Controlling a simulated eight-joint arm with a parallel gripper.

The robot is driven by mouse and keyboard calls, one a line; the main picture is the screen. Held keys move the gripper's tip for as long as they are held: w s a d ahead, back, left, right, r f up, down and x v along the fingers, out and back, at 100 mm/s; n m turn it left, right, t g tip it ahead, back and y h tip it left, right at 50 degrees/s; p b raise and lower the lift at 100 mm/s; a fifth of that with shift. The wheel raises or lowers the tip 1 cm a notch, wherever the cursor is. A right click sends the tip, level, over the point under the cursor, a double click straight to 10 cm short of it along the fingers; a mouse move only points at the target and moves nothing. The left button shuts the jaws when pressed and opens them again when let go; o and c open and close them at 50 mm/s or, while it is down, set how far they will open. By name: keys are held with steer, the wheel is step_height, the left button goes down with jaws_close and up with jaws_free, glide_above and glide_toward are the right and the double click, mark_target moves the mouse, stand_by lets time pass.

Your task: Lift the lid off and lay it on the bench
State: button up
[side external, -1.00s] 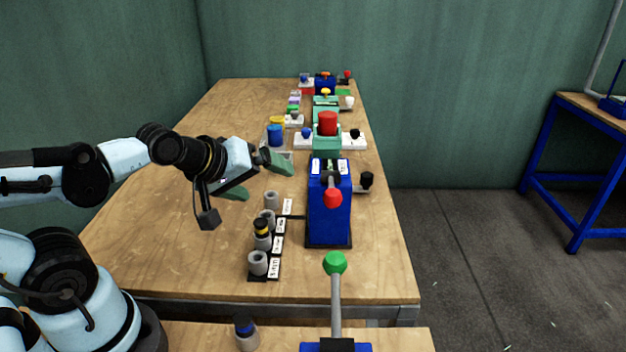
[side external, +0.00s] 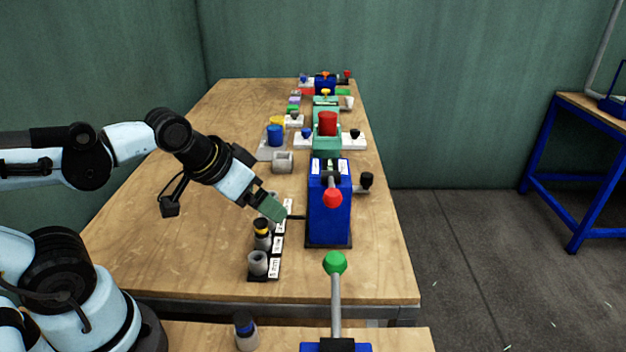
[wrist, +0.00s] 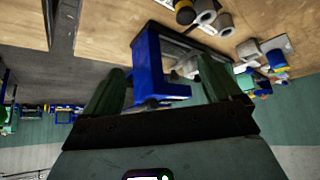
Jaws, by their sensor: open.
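My gripper (side external: 272,208) is open and empty, just above the rear of a black rack (side external: 262,277) of grey cylinders. In the wrist view its two green fingers (wrist: 162,70) are apart, with the blue press (wrist: 147,60) seen beyond and between them. One cylinder carries a black and yellow top (side external: 262,226), also visible in the wrist view (wrist: 185,12). A bare grey cylinder (side external: 257,263) stands at the rack's front. The gripper hides the rear cylinders in the side view. I cannot tell which part is the lid.
The blue press (side external: 329,215) with a red-knobbed lever stands right of the rack. A grey square block (side external: 283,163), a blue cylinder (side external: 275,135) and a green press with a red top (side external: 327,123) stand farther back. The bench's left side (side external: 160,225) is clear.

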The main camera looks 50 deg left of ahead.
step_height(320, 180, up, 5)
steer(key=w+a+n+t+h, duration=0.25)
steer(key=w+a+n, duration=0.45)
steer(key=n, duration=0.8)
steer(key=w+a+n+t+h, duration=0.2)
steer(key=w+a+n+h, duration=0.3)
steer(key=w+n, duration=0.65)
step_height(320, 180, down, 8)
steer(key=s+a+n, duration=0.1)
steer(key=s+n, duration=0.2)
steer(key=n, duration=0.1)
steer(key=shift+m+y, duration=0.25)
steer(key=shift+y, duration=0.1)
steer(key=shift+w+a+x, duration=0.1)
steer(key=shift+x, duration=1.95)
steer(key=shift+w+a+x, duration=0.1)
steer(key=shift+a+x, duration=0.05)
steer(key=shift+x, duration=1.95)
steer(key=shift+w+a+x, duration=0.1)
steer(key=shift+x, duration=1.95)
steer(key=shift+r, duration=0.15)
steer(key=c, duration=1.2)
